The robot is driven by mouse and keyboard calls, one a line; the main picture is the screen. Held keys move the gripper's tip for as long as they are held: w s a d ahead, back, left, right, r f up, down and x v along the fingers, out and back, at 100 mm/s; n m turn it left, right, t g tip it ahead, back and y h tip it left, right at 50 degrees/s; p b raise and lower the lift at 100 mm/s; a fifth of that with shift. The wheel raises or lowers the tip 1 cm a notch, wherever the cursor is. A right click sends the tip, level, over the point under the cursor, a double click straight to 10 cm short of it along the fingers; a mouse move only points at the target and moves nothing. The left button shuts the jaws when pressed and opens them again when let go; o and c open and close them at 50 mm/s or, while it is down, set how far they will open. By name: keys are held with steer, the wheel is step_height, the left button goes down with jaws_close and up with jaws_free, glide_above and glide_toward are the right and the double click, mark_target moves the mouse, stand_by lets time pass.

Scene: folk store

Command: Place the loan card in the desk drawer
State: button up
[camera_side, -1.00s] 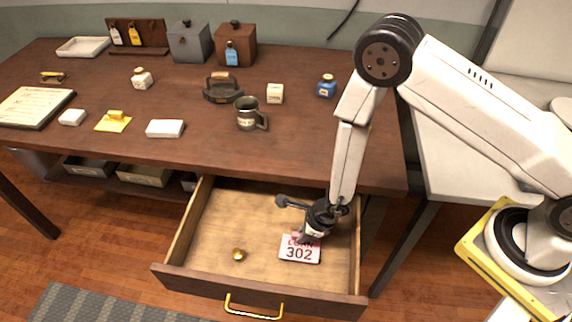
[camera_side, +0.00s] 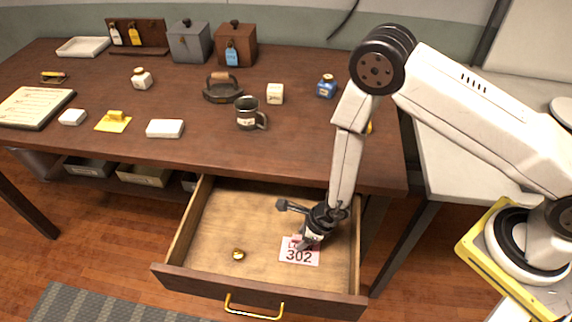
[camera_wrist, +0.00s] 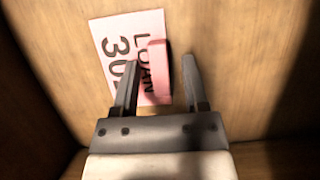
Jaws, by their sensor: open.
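The loan card (camera_side: 299,256) is white with pink and reads "LOAN 302". It lies in the open desk drawer (camera_side: 215,230), toward its right side. The card also shows in the wrist view (camera_wrist: 118,48), with a raised pink part (camera_wrist: 159,70) on it. My gripper (camera_side: 306,243) reaches down into the drawer at the card, partly covering its upper edge. In the wrist view my gripper (camera_wrist: 160,85) is open, its fingers apart on either side of the pink part. I cannot tell whether a finger touches it.
A small brass knob-like object (camera_side: 238,254) lies in the drawer left of the card. The drawer walls stand around my gripper. The desk top (camera_side: 220,135) above holds a mug (camera_side: 247,115), a blue bottle (camera_side: 326,87) and several other items. The drawer's left half is mostly clear.

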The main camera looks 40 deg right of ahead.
steer(key=shift+r, duration=0.1)
steer(key=v, duration=1.2)
stand_by(0.4)
steer(key=shift+w+r, duration=0.1)
stand_by(0.5)
step_height(320, 180, up, 10)
steer(key=s+d+n+g+y, duration=0.1)
steer(key=s+d+n, duration=0.15)
steer(key=n, duration=1.05)
steer(key=d+r+n+h, duration=0.2)
steer(key=d+r+n, duration=0.1)
steer(key=d+n, duration=0.2)
steer(key=s+d+r+n+h, duration=0.1)
steer(key=d+r+n, duration=0.3)
steer(key=n, duration=0.5)
steer(key=shift+d+r+h, duration=0.3)
steer(key=shift+d+h, duration=0.3)
steer(key=shift+d, duration=0.6)
